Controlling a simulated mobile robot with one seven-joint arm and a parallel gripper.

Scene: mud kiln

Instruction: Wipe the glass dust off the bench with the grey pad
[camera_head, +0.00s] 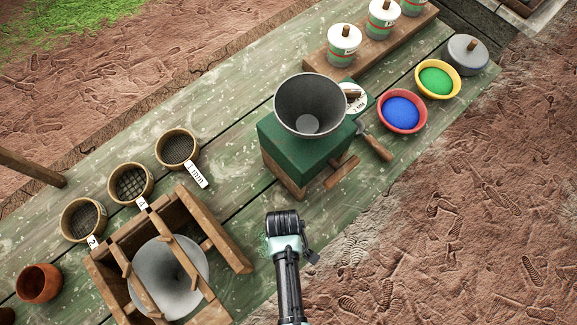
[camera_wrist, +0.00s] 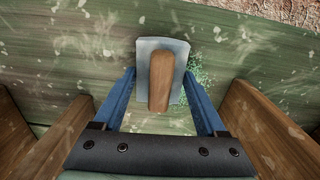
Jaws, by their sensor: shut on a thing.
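The grey pad (camera_wrist: 145,52) with its wooden handle (camera_wrist: 160,82) is between the two blue fingers of my gripper (camera_wrist: 159,74) in the wrist view. My gripper is shut on it, low over the green bench (camera_wrist: 60,50). Green glass dust (camera_wrist: 202,82) lies on the bench just right of the pad, partly behind the right finger. In the head view, my gripper (camera_head: 284,226) is over the front of the bench, and a little green dust (camera_head: 263,244) shows at its left. The pad is hidden there beneath my wrist.
A wooden frame with a metal funnel (camera_head: 168,275) stands left of my gripper. A green mill with a grey hopper (camera_head: 310,105) stands beyond it.

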